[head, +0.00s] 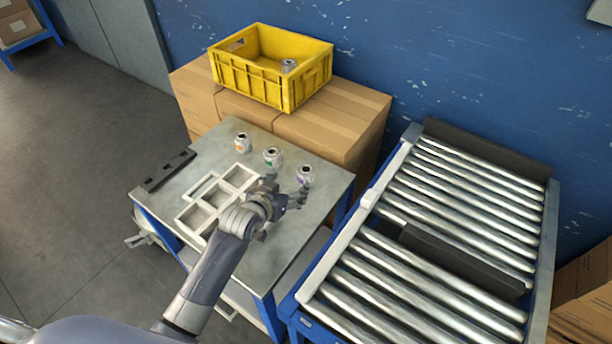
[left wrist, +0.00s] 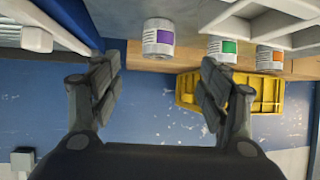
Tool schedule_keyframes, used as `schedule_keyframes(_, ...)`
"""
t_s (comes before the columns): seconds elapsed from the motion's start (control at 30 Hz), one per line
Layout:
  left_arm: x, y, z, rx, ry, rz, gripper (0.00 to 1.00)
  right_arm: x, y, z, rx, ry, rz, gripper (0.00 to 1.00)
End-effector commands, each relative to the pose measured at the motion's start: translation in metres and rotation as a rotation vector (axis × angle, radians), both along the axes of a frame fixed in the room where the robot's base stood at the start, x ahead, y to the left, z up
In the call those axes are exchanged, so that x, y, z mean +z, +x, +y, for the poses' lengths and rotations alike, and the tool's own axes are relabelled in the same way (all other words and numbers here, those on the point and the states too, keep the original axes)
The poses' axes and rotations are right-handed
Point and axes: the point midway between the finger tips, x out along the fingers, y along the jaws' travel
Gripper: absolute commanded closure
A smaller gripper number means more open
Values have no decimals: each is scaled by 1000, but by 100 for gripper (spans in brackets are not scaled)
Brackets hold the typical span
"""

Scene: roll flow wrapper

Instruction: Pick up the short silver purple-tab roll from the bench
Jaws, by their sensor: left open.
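The short silver purple-tab roll (head: 305,174) stands upright on the bench (head: 318,205), near its far right corner. The left wrist view, which is upside down, shows the purple-tab roll (left wrist: 158,38) ahead of and between the fingers. My left gripper (head: 287,189) is open and empty, just in front of this roll, with its fingers pointing towards it. A gap to the roll seems to remain in the wrist view; contact cannot be told. My right gripper is not in view.
A green-tab roll (head: 272,158) and an orange-tab roll (head: 242,143) stand left of the purple one. A pale compartment tray (head: 183,217) lies left of my gripper. Behind, a yellow crate (head: 250,83) holding a roll sits on cartons (head: 335,120). A roller conveyor (head: 355,215) stands right.

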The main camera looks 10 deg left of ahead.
Motion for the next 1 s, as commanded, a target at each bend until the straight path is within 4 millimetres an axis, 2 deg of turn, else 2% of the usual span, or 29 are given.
schedule_keyframes(0.17, 1, 22, -2, 1, -10, -36, 30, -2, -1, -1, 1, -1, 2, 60)
schedule_keyframes(0.4, -15, 49, -8, 1, -10, -34, 30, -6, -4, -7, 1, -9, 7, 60)
schedule_keyframes(0.77, -25, 67, -12, 1, -8, -33, 30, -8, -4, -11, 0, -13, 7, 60)
schedule_keyframes(1.0, -38, 91, -21, 1, -8, -33, 30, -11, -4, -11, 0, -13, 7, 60)
